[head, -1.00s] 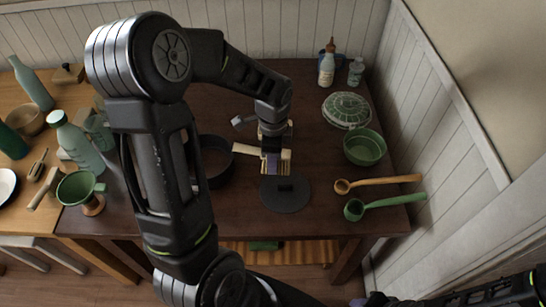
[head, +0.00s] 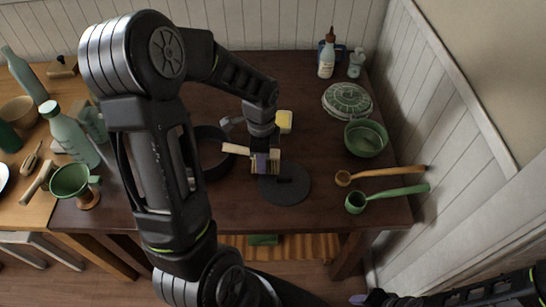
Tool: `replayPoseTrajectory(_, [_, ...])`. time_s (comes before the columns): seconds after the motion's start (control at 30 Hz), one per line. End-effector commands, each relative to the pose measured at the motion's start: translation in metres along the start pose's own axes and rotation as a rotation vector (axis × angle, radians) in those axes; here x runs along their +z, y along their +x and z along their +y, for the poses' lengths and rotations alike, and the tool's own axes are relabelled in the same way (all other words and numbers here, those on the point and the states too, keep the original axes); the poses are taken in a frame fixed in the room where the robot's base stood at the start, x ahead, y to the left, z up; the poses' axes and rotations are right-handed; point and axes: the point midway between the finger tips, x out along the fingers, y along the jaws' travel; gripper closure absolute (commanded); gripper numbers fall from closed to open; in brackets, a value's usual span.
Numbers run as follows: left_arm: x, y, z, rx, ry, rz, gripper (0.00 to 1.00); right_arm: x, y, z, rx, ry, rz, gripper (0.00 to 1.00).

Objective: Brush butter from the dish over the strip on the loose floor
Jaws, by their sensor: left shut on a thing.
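My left gripper (head: 261,163) is shut on a brush with a pale wooden handle (head: 236,149) pointing left. The brush is over the far left edge of the loose floor (head: 290,195), a dark grey disc lying on the table; contact cannot be told. A small dark strip (head: 284,181) lies on the disc, to the right of the brush. A small yellow block (head: 284,121), which looks like the butter, shows behind the gripper; its dish is mostly hidden. My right gripper (head: 357,299) is only partly in view at the bottom edge, below the table.
A dark round tin ring (head: 222,171) stands left of the brush, partly behind my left arm. A green bowl (head: 365,139), a patterned green lid (head: 347,101), a wooden ladle (head: 385,173) and a green ladle (head: 392,196) are at the right. Bottles (head: 326,57) stand at the back right.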

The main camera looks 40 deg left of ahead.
Motion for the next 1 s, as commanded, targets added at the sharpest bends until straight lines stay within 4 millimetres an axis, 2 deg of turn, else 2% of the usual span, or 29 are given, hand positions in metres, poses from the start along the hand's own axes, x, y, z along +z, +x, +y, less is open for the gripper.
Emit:
replayPoseTrajectory(0.1, [-0.015, -0.001, -0.001, -0.002, 0.006, 0.002, 1.00, 0.000, 0.001, 0.000, 0.000, 0.000, 0.000, 0.64])
replayPoseTrajectory(0.3, [-0.025, -0.002, 0.000, 0.000, 0.004, 0.001, 1.00, 0.000, 0.001, 0.000, 0.000, 0.000, 0.000, 0.64])
replayPoseTrajectory(1.0, [-0.026, -0.001, 0.000, -0.001, 0.002, 0.001, 1.00, 0.000, 0.002, 0.001, 0.000, 0.000, 0.000, 0.64])
